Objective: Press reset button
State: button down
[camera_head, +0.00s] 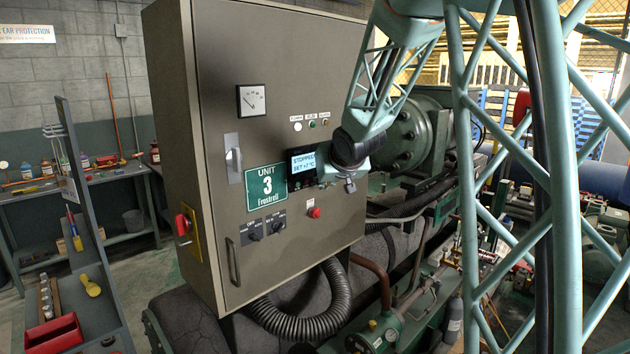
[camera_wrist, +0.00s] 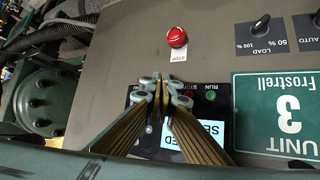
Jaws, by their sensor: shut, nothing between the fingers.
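No button labelled reset can be read; one may be hidden behind my gripper. The dark controller panel (camera_head: 303,165) on the cabinet door has a lit display reading STOPPED and SET +2 °C. Its right part is covered by my gripper (camera_head: 349,186) in the head view. In the wrist view my gripper (camera_wrist: 163,84) is shut and empty, with its tips over the controller's lamp row. A green RUN lamp (camera_wrist: 210,97) shows beside the tips, and the display (camera_wrist: 197,139) is partly hidden. Whether the tips touch the panel cannot be told.
A red STOP button (camera_head: 314,212) sits below the controller; it also shows in the wrist view (camera_wrist: 177,38). Knobs (camera_head: 255,231), a green Unit 3 sign (camera_head: 265,186), a gauge (camera_head: 252,100) and a red side switch (camera_head: 183,224) are on the cabinet. A compressor (camera_head: 410,135) stands behind.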

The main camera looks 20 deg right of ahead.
jog(key=s, duration=0.1)
jog(key=s+d+p, duration=0.1)
jog(key=s, duration=0.2)
jog(key=shift+s+d+p, duration=0.1)
jog(key=shift+d+p, duration=0.15)
jog(key=shift+p, duration=0.1)
dwell(0.9)
jog(key=s+a+r+g+b, duration=0.15)
jog(key=s+a, duration=0.45)
jog(key=s, duration=0.6)
jog(key=s+a+r+g+b, duration=0.15)
jog(key=s+a, duration=0.45)
jog(key=s, duration=0.6)
jog(key=s+a+f+g+b, duration=0.1)
jog(key=s+a, duration=0.3)
jog(key=s, duration=0.6)
jog(key=s+a+f+n+g+y+b, duration=0.1)
jog(key=s+a+f, duration=0.2)
jog(key=s, duration=0.7)
jog(key=s+a+f+n+g+y+b, duration=0.1)
jog(key=s+a, duration=0.4)
jog(key=s, duration=0.5)
notch_tip(320, 180, down, 2)
jog(key=shift+f+g+b, duration=0.1)
jog(key=shift+g+b, duration=0.2)
jog(key=shift+b, duration=0.25)
jog(key=shift+w, duration=0.1)
